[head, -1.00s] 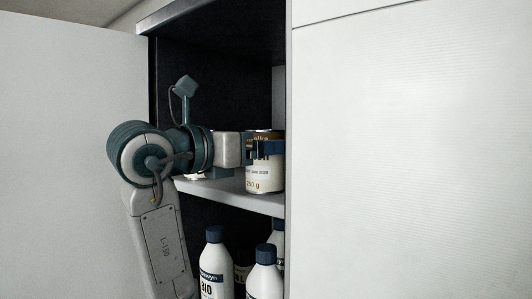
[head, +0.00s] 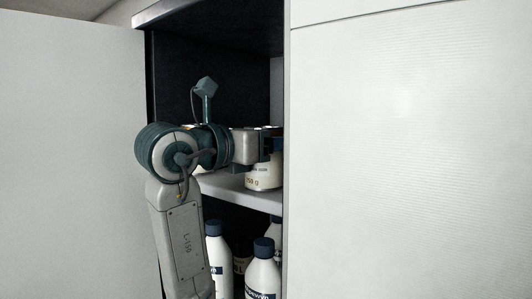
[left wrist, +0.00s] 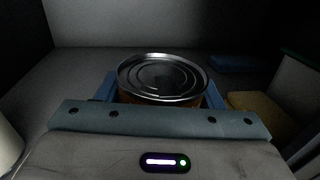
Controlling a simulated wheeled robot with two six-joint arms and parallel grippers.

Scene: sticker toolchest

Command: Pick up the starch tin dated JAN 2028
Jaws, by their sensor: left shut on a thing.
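A pale tin with a brown upper band (head: 264,178) is on the upper shelf, at the right side of the cabinet opening. Its label shows "2028" and a weight in grams; the month is too small to read surely. My left gripper (head: 271,146) reaches in from the left and is shut around the tin's upper part. In the left wrist view the tin's round metal lid (left wrist: 160,77) sits upright between the blue fingers (left wrist: 160,93). I cannot tell whether its base touches the shelf. My right gripper is not in view.
The shelf (head: 228,183) has a front edge below my wrist. White bottles with dark blue caps (head: 263,275) stand underneath. Cabinet fronts flank the opening. In the left wrist view a yellowish block (left wrist: 262,112) and a blue item (left wrist: 232,62) lie right of the tin.

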